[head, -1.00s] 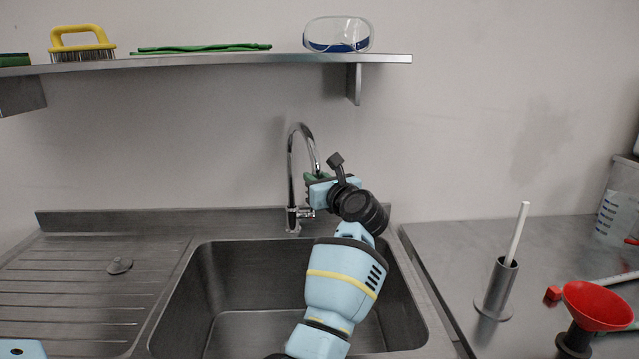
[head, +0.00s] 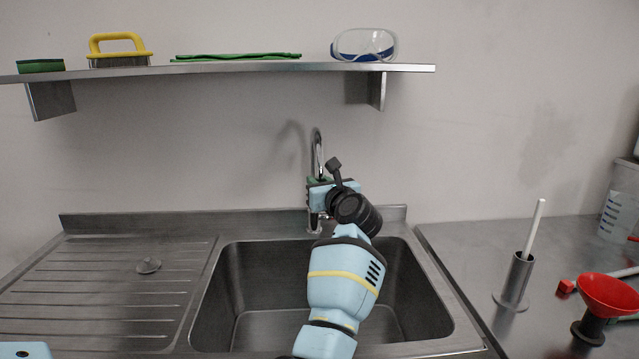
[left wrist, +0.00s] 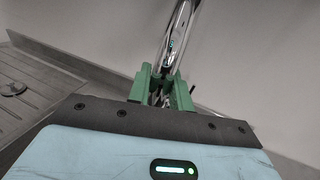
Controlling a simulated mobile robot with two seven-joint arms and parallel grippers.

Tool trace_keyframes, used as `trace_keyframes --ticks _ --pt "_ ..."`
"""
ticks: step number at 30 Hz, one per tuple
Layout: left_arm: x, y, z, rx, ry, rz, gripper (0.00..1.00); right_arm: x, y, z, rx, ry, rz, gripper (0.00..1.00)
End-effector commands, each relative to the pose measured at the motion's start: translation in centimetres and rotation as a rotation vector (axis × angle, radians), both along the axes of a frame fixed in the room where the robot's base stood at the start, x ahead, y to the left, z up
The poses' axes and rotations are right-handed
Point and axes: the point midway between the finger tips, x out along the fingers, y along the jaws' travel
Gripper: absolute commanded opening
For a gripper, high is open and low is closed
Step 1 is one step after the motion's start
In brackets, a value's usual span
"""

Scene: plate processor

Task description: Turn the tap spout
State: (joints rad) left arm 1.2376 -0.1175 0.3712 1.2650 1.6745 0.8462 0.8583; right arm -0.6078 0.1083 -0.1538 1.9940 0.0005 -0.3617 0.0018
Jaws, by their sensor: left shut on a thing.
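The chrome tap spout (head: 317,150) rises behind the sink and now looks narrow, seen almost end-on. My left gripper (head: 318,181) is at the spout's lower end. In the left wrist view, the green fingers of my left gripper (left wrist: 163,88) are shut around the chrome spout (left wrist: 177,35), which runs up and out of the top of the picture. My right gripper does not show.
The steel sink (head: 232,290) lies below my arm, with a ribbed drainboard (head: 100,290) at left. A shelf (head: 250,69) above holds a yellow-handled brush (head: 120,50), green cloth (head: 235,57) and goggles (head: 364,44). A red funnel (head: 607,294) stands at right.

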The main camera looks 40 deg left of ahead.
Motion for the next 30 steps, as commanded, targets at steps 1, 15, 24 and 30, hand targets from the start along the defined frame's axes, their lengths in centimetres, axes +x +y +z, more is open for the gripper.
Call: trace_keyframes --ticks 1,15,24,30 --pt "-0.1 0.1 0.2 0.000 -0.004 0.003 0.00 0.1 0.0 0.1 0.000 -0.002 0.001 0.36" --pt "-0.1 0.1 0.1 0.001 -0.003 0.002 0.31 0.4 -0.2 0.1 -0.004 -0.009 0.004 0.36" --pt "0.0 0.0 0.0 0.001 0.000 0.001 0.41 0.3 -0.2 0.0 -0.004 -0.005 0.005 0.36" --pt "-0.5 -1.1 0.0 0.000 0.000 -0.002 0.41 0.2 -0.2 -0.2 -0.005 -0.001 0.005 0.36"
